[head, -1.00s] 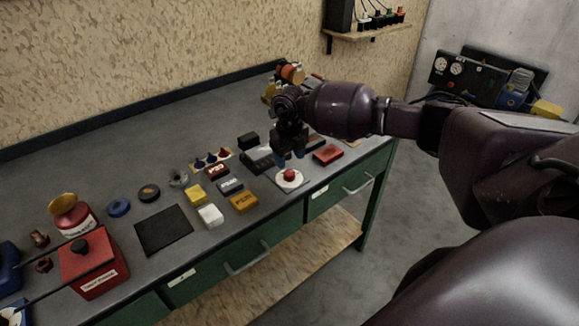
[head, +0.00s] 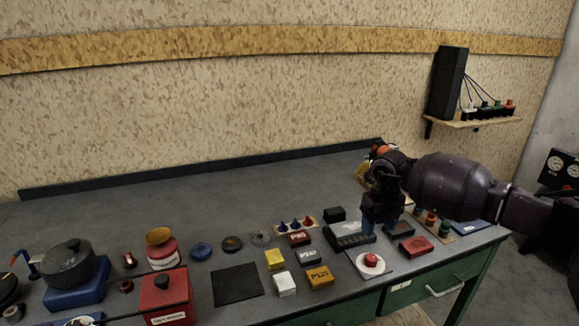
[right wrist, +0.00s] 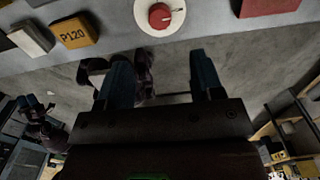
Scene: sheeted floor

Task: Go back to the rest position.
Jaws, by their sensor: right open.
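My right gripper (head: 383,218) hangs over the right part of the workbench (head: 120,207), behind the white plate with the red knob (head: 370,260) in the head view. Its two blue fingers point down. In the right wrist view the fingers (right wrist: 163,78) stand apart with nothing between them. The red knob (right wrist: 159,16) shows beyond them at the top, apart from the fingers. The head view does not show my left gripper. A dark arm end with bluish tips, which looks like my left gripper (right wrist: 36,108), shows small at the left of the right wrist view.
A red box (head: 167,296) and a dark pot (head: 69,264) stand at left. A wall shelf (head: 470,124) is at upper right. The back of the bench is largely clear.

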